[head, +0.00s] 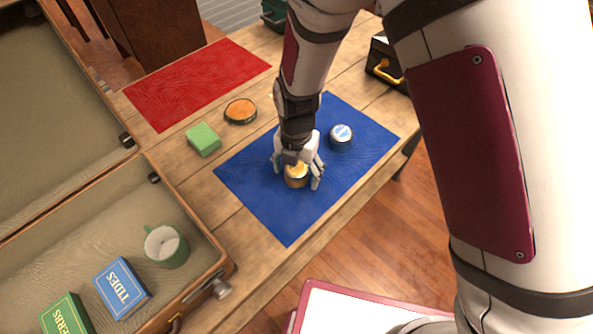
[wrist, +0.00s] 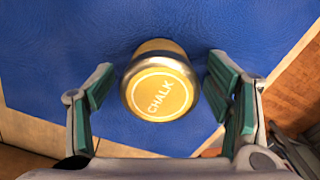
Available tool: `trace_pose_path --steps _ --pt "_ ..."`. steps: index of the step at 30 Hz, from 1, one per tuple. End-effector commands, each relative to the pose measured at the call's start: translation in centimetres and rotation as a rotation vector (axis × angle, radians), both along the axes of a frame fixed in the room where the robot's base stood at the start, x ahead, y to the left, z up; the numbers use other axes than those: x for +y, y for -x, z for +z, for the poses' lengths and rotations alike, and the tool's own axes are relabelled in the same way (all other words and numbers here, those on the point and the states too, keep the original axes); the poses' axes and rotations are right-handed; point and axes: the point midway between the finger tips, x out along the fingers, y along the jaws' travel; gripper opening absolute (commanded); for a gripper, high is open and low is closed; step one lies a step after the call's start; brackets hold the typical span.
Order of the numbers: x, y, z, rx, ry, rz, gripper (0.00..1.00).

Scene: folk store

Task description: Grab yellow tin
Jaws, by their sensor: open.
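The yellow tin (head: 296,180), with a metal rim and a lid marked "CHALK", stands on the blue mat (head: 262,209). It also shows in the wrist view (wrist: 160,90), close below the camera and between the fingers. My gripper (head: 299,176) is open, with one green-padded finger on each side of the tin. Part of the tin is hidden by my gripper in the head view.
A blue-lidded tin (head: 341,136) stands on the same mat, to the right. An open suitcase (head: 213,259) holds books and a green mug (head: 165,247).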

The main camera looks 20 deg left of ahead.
Motion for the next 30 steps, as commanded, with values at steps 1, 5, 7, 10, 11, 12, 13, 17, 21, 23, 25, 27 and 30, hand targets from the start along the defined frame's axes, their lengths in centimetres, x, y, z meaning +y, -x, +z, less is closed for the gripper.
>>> trace_pose_path --steps 1,5,7,10,11,12,13,17,21,23,25,27,30 --pt "0.0 0.0 0.0 0.0 0.0 0.0 0.73" --pt "0.0 0.0 0.0 0.0 0.0 0.0 0.5" --pt "0.0 0.0 0.0 0.0 0.0 0.0 0.34" --pt "0.0 0.0 0.0 0.0 0.0 0.0 0.19" --pt "0.0 0.0 0.0 0.0 0.0 0.0 0.19" --pt "0.0 0.0 0.0 0.0 0.0 0.0 0.19" --pt "0.0 0.0 0.0 0.0 0.0 0.0 0.19" --pt "0.0 0.0 0.1 0.0 0.0 0.0 0.19" --pt "0.0 0.0 0.4 0.001 -0.001 0.001 0.19" --pt "0.1 0.0 0.7 0.0 -0.001 0.002 0.19" --pt "0.1 -0.1 1.3 -0.001 -0.003 0.001 0.19" --pt "0.1 -0.1 2.0 -0.002 -0.002 0.002 0.19" --pt "0.1 -0.1 3.4 -0.002 -0.004 0.001 0.19"
